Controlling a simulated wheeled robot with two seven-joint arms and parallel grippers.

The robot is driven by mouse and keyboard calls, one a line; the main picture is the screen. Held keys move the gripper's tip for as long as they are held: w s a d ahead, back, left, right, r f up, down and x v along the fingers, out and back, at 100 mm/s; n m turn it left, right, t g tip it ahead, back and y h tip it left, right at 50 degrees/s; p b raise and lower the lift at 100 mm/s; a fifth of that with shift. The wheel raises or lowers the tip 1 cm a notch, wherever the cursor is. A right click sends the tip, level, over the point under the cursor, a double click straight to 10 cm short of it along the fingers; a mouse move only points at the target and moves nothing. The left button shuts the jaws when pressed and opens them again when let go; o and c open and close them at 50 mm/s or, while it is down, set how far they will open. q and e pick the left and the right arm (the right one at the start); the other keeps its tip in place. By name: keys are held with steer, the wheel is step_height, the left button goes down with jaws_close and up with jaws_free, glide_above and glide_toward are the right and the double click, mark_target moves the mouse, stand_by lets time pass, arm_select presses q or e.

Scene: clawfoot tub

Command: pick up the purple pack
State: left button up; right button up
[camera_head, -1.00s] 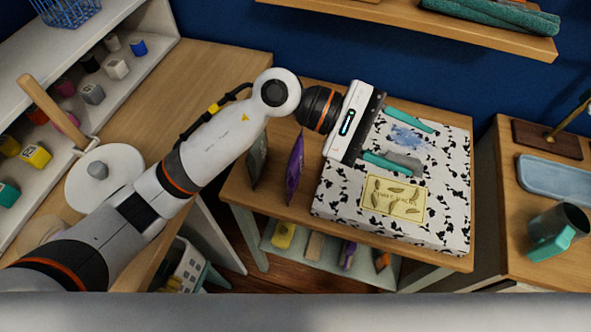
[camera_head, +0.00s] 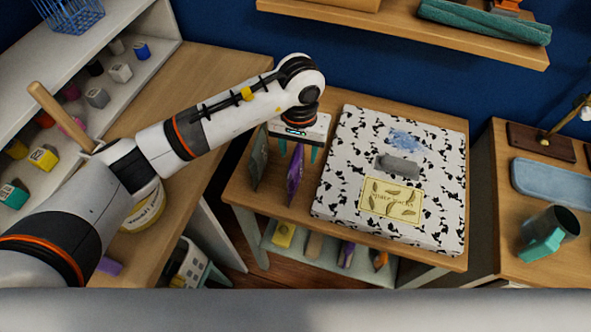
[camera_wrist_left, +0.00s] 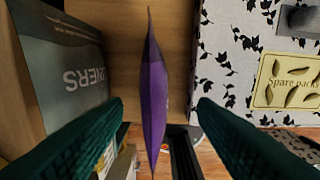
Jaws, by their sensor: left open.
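The purple pack (camera_head: 295,175) stands upright on the small wooden table, between a dark grey-green pack and the patterned box. In the left wrist view the purple pack (camera_wrist_left: 153,95) shows as a thin edge-on shape, midway between my fingers. My left gripper (camera_head: 298,150) is above and at the far end of the purple pack, pointing down. Its teal fingers (camera_wrist_left: 160,112) are open, one on each side of the pack, with gaps on both sides. Whether the fingertips are down beside the pack is hard to tell. My right gripper is not in view.
The dark pack (camera_head: 259,160) stands close to the left, and it also shows in the wrist view (camera_wrist_left: 62,70). The black-and-white box (camera_head: 340,190) with a yellow "Spare packs" label (camera_head: 390,201) lies to the right. A lower shelf (camera_head: 300,257) holds several small items.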

arm_select(q)
steer(key=shift+f+p, duration=0.25)
steer(key=shift+p, duration=0.05)
steer(key=f, duration=0.1)
steer(key=f+p, duration=0.2)
steer(key=shift+w+a+f, duration=0.25)
steer(key=shift+w+f, duration=0.1)
steer(key=shift+f, duration=0.55)
jaws_close()
